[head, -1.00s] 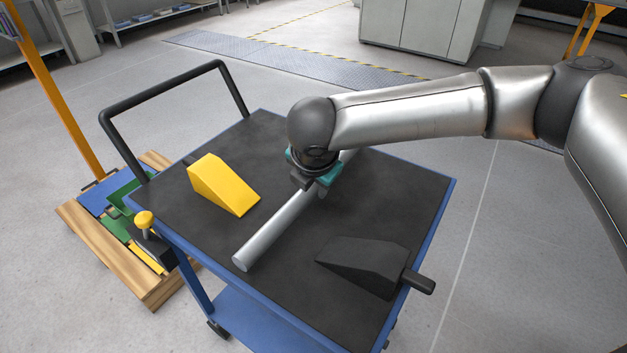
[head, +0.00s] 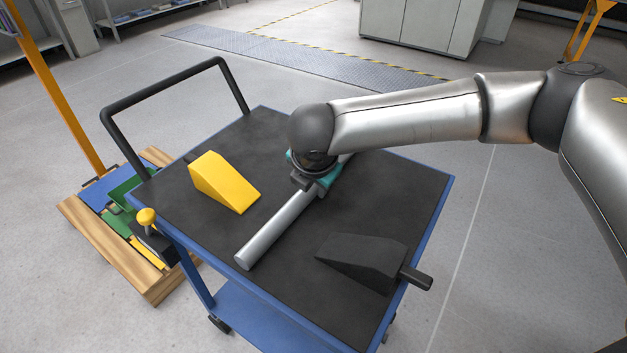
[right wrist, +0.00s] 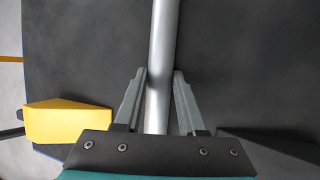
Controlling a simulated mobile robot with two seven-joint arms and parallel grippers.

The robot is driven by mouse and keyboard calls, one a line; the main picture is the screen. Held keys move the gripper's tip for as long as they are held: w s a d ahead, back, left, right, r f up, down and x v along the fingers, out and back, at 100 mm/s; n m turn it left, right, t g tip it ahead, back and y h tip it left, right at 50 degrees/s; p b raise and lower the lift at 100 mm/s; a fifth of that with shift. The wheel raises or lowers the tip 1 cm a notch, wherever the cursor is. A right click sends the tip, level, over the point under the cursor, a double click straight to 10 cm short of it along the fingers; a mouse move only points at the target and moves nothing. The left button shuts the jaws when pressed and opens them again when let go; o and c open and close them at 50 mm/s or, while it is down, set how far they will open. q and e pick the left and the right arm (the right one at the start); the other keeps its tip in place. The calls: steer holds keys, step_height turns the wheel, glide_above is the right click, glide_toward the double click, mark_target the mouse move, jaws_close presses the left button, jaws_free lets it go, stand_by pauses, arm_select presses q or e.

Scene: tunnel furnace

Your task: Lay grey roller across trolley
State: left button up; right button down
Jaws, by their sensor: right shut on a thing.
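The grey roller (head: 272,233) is a long smooth metal bar. It is on or just above the black top of the blue trolley (head: 220,139), running diagonally between a yellow wedge (head: 222,183) and a black wedge (head: 362,260). I cannot tell whether it touches the mat. My right gripper (head: 318,188) is shut on the roller near its far part, and the hand hides that stretch. In the right wrist view the roller (right wrist: 164,50) passes between the two grey fingers (right wrist: 158,90). The yellow wedge shows there at lower left. My left gripper is not in view.
The trolley's black handle (head: 160,87) rises at its left end. A wooden pallet (head: 150,283) with coloured parts and an orange post (head: 62,95) stand left of the trolley. Grey cabinets (head: 420,28) stand at the back. The floor to the right is clear.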

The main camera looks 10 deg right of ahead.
steer(key=shift+c, duration=2)
jaws_free()
steer(key=shift+f, duration=0.15)
steer(key=shift+s+f, duration=0.1)
steer(key=shift+s+d+f, duration=0.1)
steer(key=shift+r, duration=0.25)
steer(key=p+v, duration=0.3)
steer(key=v, duration=0.2)
steer(key=shift+r, duration=0.4)
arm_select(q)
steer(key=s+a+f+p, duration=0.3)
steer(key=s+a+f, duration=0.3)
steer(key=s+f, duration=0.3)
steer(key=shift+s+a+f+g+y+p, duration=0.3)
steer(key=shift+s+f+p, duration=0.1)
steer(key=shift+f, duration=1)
arm_select(e)
steer(key=v, duration=0.9)
steer(key=shift+a+r, duration=0.25)
steer(key=shift+r, duration=0.05)
